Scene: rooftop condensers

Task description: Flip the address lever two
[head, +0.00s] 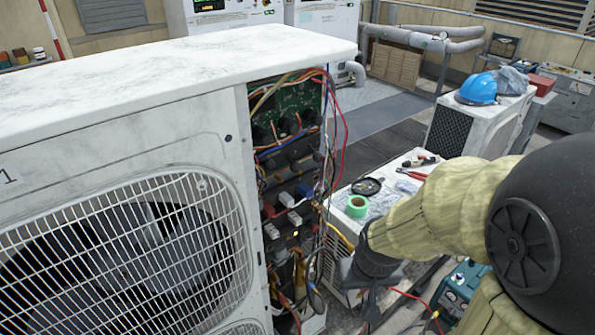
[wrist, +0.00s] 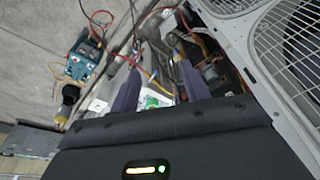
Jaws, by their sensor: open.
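The outdoor condenser unit (head: 120,130) fills the left of the head view, with its side opening uncovered. Inside the opening, a green circuit board (head: 300,100) sits at the top, with dark components and wiring below it. I cannot make out address lever two in either view; it is too small or hidden. My gripper (wrist: 158,88) is open, its two purple fingers apart. In the head view it is low, to the right of the opening and partly hidden by my arm. Wires and a small green and white item (wrist: 152,102) show beyond the fingers; I cannot tell contact.
Loose red, yellow and blue wires (head: 338,125) hang out of the opening. A low white unit right of it carries green tape (head: 357,206) and pliers (head: 412,173). A teal meter (head: 462,282) with a red lead stands below. A blue helmet (head: 477,89) lies further back.

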